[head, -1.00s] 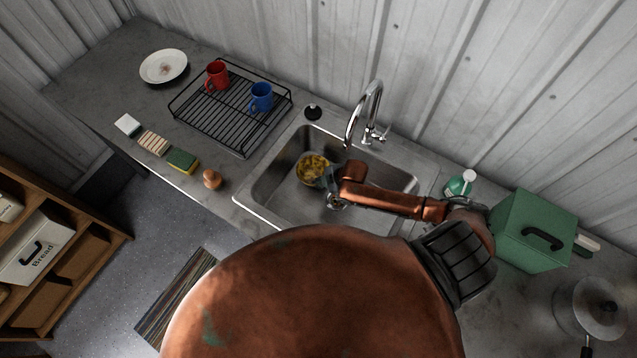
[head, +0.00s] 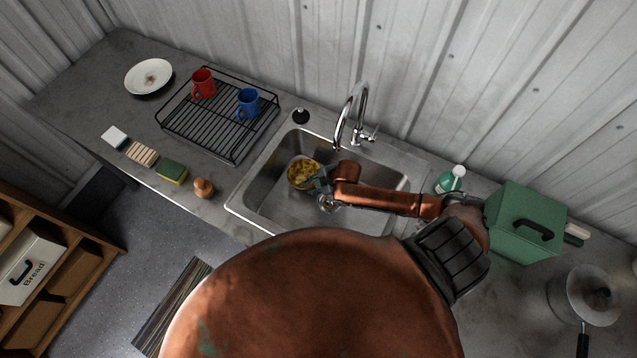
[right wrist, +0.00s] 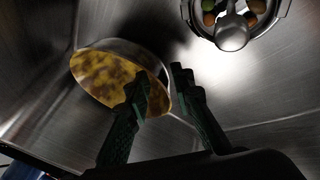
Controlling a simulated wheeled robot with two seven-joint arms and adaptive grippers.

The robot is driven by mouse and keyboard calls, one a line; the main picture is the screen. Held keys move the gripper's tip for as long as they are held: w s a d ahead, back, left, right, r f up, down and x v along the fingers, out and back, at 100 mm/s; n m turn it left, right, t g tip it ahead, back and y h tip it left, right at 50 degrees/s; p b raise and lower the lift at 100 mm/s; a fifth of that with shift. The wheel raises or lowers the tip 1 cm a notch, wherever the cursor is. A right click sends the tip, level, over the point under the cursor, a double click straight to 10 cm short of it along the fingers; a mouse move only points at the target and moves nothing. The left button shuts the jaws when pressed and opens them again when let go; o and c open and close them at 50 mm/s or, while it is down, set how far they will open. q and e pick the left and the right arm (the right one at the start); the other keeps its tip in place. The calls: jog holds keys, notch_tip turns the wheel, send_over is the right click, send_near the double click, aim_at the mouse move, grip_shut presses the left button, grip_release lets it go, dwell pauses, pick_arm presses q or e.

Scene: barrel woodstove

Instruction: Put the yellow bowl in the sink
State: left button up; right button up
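The yellow bowl (head: 302,174) is inside the metal sink (head: 268,194), toward its left side. Its inside is mottled yellow and brown and its outside is greyish metal. In the right wrist view, the bowl (right wrist: 105,80) looks tilted, and I cannot tell whether it rests fully on the sink floor. My right gripper (head: 322,184) is down in the sink at the bowl's right side. In the right wrist view, the right gripper's fingertips (right wrist: 161,78) are apart, one over the bowl's near rim and one outside it. My left gripper is out of view.
A chrome faucet (head: 354,115) stands behind the sink. A black dish rack (head: 197,128) with a red mug (head: 203,84) and a blue mug (head: 248,103) is left of it. A soap bottle (head: 450,180) and a green box (head: 523,222) stand to the right.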

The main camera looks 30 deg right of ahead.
jog(key=v, duration=1)
jog(key=shift+r, duration=0.25)
